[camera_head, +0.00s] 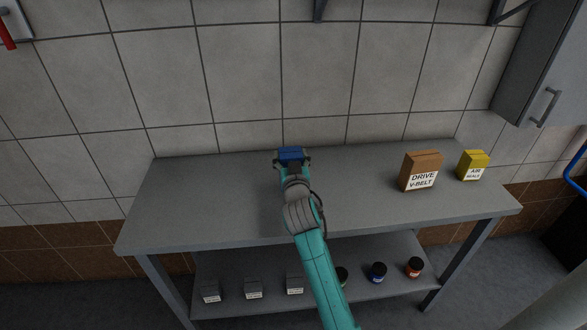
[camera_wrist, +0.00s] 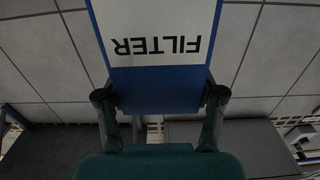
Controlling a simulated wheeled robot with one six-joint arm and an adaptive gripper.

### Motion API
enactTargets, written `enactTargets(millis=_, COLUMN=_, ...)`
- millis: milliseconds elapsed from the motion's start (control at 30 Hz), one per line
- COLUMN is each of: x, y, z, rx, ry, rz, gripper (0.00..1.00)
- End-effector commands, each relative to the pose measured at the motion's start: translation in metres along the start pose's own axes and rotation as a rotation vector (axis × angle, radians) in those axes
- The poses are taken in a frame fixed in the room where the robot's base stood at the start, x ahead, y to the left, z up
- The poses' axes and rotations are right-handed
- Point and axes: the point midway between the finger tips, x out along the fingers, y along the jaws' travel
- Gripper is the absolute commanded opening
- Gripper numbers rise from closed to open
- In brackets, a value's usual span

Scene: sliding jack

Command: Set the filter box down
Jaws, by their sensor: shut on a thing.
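The filter box (camera_head: 291,154) is blue, and in the wrist view (camera_wrist: 155,88) it shows a white label reading FILTER, upside down in that picture. My gripper (camera_head: 291,163) is shut on the box, with one finger on each side of it, as the wrist view also shows (camera_wrist: 160,98). In the head view the box is over the back middle of the grey table (camera_head: 220,205). I cannot tell whether its underside touches the tabletop.
A brown DRIVE V-BELT box (camera_head: 421,171) and a yellow box (camera_head: 473,165) stand at the table's right. The tabletop's left part is clear. Small grey boxes (camera_head: 254,289) and jars (camera_head: 377,272) stand on the lower shelf (camera_head: 225,270). A tiled wall rises behind.

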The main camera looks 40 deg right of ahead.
Motion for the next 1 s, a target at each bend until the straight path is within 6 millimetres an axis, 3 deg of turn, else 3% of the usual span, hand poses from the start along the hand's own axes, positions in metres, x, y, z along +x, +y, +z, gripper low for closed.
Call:
enactTargets(millis=367, x=0.000, y=0.000, z=0.037, rx=-0.001, ry=-0.001, rz=0.000, gripper=0.23)
enactTargets(millis=767, x=0.000, y=0.000, z=0.042, rx=0.000, ry=0.001, rz=-0.001, gripper=0.23)
enactTargets(millis=800, x=0.000, y=0.000, z=0.043, rx=0.000, ry=0.000, rz=0.000, gripper=0.78)
enactTargets(millis=867, x=0.000, y=0.000, z=0.043, rx=0.000, ry=0.000, rz=0.000, gripper=0.93)
enactTargets(millis=1000, x=0.000, y=0.000, z=0.042, rx=0.000, ry=0.000, rz=0.000, gripper=0.93)
